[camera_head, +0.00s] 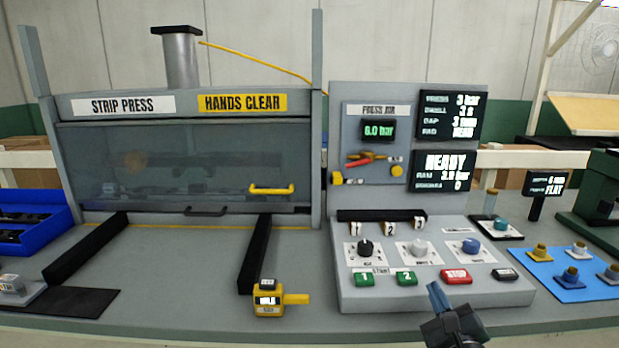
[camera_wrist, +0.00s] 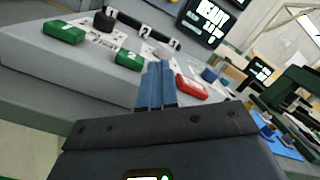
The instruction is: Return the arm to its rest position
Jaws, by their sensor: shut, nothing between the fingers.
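My gripper (camera_head: 437,296) is at the lower right in the head view, in front of the control panel's front edge. Its blue fingers also show in the wrist view (camera_wrist: 156,72), pressed together with nothing between them. The control panel (camera_head: 437,296) is not touched as far as I can tell; its green buttons (camera_head: 364,279) and red STOP button (camera_head: 456,276) sit just beyond the fingertips. In the wrist view the fingers point between the green button 2 (camera_wrist: 128,59) and the red button (camera_wrist: 191,87). The rest of my arm is mostly out of view.
The strip press (camera_head: 190,160) stands left with its clear guard down and a yellow handle (camera_head: 271,189). A yellow gauge (camera_head: 268,298) lies at the bench's front edge. A blue bin (camera_head: 35,215) is far left; a blue mat (camera_head: 575,278) with several knobbed parts is right. The display reads READY.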

